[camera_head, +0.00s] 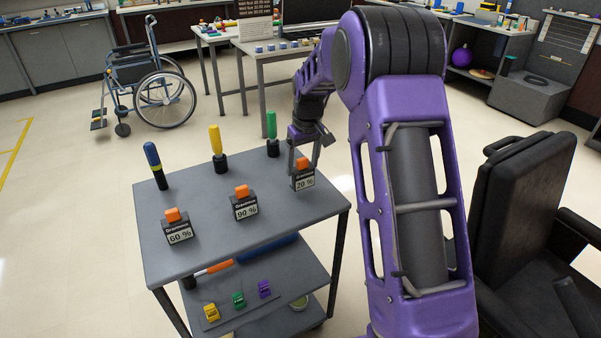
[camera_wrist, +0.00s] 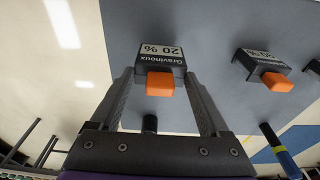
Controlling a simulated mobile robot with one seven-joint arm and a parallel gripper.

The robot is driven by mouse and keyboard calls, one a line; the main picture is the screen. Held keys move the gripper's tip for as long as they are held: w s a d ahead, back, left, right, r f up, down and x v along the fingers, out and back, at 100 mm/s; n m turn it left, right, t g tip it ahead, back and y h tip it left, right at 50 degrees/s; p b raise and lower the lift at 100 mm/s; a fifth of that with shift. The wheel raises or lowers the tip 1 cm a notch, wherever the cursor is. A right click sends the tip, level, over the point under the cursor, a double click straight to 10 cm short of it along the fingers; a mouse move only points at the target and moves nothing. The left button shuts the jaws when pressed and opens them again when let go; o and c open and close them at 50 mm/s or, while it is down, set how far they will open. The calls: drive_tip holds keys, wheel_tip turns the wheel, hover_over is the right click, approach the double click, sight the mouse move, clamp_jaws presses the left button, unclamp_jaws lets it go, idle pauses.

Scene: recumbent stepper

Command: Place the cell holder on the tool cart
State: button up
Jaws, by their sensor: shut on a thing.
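The tool cart (camera_head: 205,203) is grey, with a flat top and lower shelves. My gripper (camera_head: 303,172) is shut on a black block with an orange top, labelled "20 %" (camera_head: 305,183), at the right end of the cart top. In the wrist view the same block (camera_wrist: 160,62) sits between my two fingers, upright against the grey surface. I cannot tell whether it touches the top. Similar blocks labelled "90 %" (camera_head: 244,208) and "60 %" (camera_head: 178,233) stand to its left. No label shows which thing is the cell holder.
Blue (camera_head: 155,166), yellow (camera_head: 217,149) and green (camera_head: 272,134) handled tools stand along the cart's back edge. Small coloured clips (camera_head: 238,299) lie on a lower shelf. A black padded seat (camera_head: 520,215) is at right; a wheelchair (camera_head: 145,90) stands behind.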

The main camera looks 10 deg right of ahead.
drive_tip(key=shift+f, duration=1.2)
drive_tip(key=shift+f, duration=0.2)
drive_tip(key=o, duration=1.6)
drive_tip(key=r, duration=0.4)
drive_tip(key=s+r+p, duration=0.1)
drive_tip(key=r, duration=0.7)
drive_tip(key=shift+s+d+r+p, duration=0.15)
drive_tip(key=shift+s+d+p, duration=0.15)
drive_tip(key=shift+s, duration=0.05)
